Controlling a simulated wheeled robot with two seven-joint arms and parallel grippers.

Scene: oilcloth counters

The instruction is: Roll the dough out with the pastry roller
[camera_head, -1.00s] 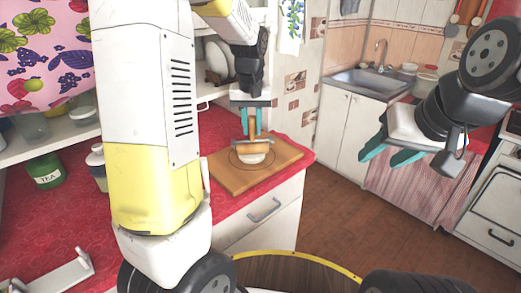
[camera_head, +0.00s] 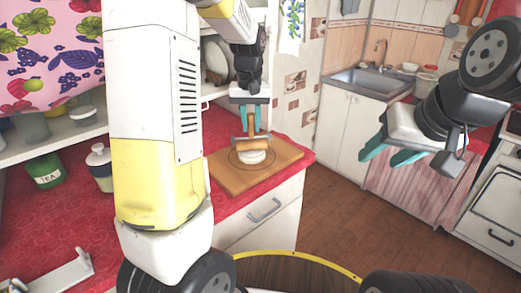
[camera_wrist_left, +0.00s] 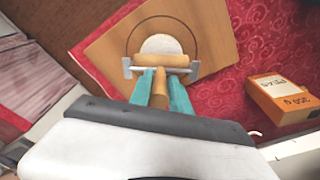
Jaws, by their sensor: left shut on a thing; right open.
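My left gripper (camera_head: 250,118) is shut on the wooden handle of the pastry roller (camera_head: 249,143), above the counter. In the left wrist view the roller (camera_wrist_left: 182,66) is a wooden cylinder in a metal frame, with its handle between the teal fingers (camera_wrist_left: 160,88). The dough (camera_head: 252,157) is a pale, round lump inside a circle drawn on the wooden board (camera_head: 232,180). The roller is at the dough's edge in the left wrist view, where the dough (camera_wrist_left: 161,44) is partly hidden; I cannot tell whether they touch. My right gripper (camera_head: 388,152) is open and empty, away from the counter.
The red counter (camera_head: 90,205) has a green tea tin (camera_head: 46,174) and a lidded jar (camera_head: 100,168) at the left. An orange box (camera_wrist_left: 284,98) lies beside the board in the left wrist view. A sink (camera_head: 372,82) is at the back right.

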